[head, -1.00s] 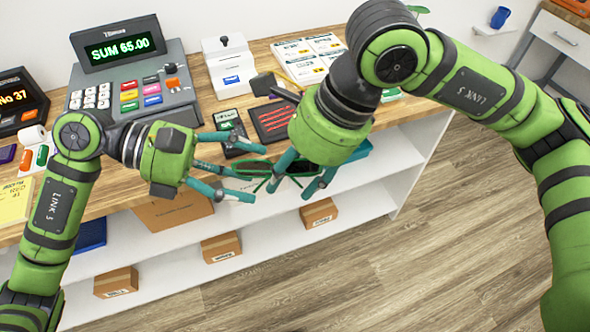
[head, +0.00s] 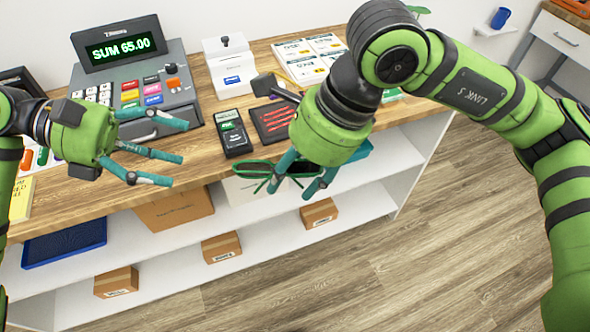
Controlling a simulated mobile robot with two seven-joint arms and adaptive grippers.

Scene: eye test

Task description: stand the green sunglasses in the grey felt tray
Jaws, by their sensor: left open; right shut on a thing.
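The green sunglasses (head: 254,168) have green frames and dark lenses. They are held past the front edge of the counter, partly hidden behind the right gripper's fingers. My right gripper (head: 293,188) points down and is shut on them. My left gripper (head: 178,152) is open and empty, to the left of the sunglasses and apart from them, over the counter's front part. A dark grey tray (head: 259,111) with several red sticks lies on the counter behind the sunglasses. I cannot tell whether it is the felt tray.
A cash register (head: 183,95) stands at the back left, with a card terminal (head: 233,133) right of it. Price cards (head: 300,62) lie at the back. Boxes (head: 319,213) stand on the shelves below.

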